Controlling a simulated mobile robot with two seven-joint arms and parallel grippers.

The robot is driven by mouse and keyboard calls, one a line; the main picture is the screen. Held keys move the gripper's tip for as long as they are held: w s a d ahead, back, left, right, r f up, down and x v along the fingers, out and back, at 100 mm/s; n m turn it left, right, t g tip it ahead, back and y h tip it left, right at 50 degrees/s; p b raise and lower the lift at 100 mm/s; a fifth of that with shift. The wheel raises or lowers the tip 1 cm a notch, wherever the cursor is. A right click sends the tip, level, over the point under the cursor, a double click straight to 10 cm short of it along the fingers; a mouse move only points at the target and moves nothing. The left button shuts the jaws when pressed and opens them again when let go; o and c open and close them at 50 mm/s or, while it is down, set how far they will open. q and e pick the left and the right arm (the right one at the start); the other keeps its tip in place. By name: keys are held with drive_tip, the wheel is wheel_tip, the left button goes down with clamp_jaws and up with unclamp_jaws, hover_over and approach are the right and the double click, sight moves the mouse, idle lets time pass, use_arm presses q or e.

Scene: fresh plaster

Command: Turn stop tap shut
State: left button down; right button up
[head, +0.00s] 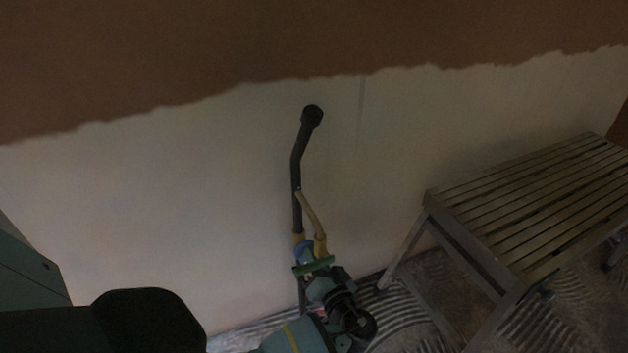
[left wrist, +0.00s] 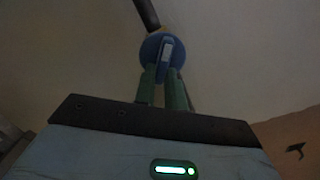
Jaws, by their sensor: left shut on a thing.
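The stop tap has a blue round handle (head: 300,254) and sits low on a dark pipe (head: 296,180) running down the pale wall. In the left wrist view the blue handle (left wrist: 149,48) shows a paler raised bar across its face. My left gripper (head: 313,266), with green fingers, comes up from below and is shut on the blue handle. In the left wrist view its fingertips (left wrist: 167,72) lie against the handle's bar. The fingers partly hide the tap in the head view. My right gripper is not in view.
A brassy curved pipe (head: 313,219) branches off the dark pipe close beside the tap. A slatted wooden bench (head: 530,210) stands to the right. The wall left of the pipe is bare, with brown plaster (head: 200,50) above.

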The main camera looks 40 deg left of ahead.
use_arm(q)
drive_tip(key=f+m+p, duration=0.1)
drive_tip(key=m, duration=0.8)
drive_tip(key=m+p, duration=0.2)
drive_tip(key=m, duration=0.8)
drive_tip(key=f+m+p, duration=0.1)
drive_tip(key=m, duration=0.8)
drive_tip(key=shift+s+a+f+p, duration=0.1)
drive_tip(key=shift+s+f+p, duration=0.2)
drive_tip(key=shift+s, duration=0.1)
drive_tip(key=shift+m, duration=0.3)
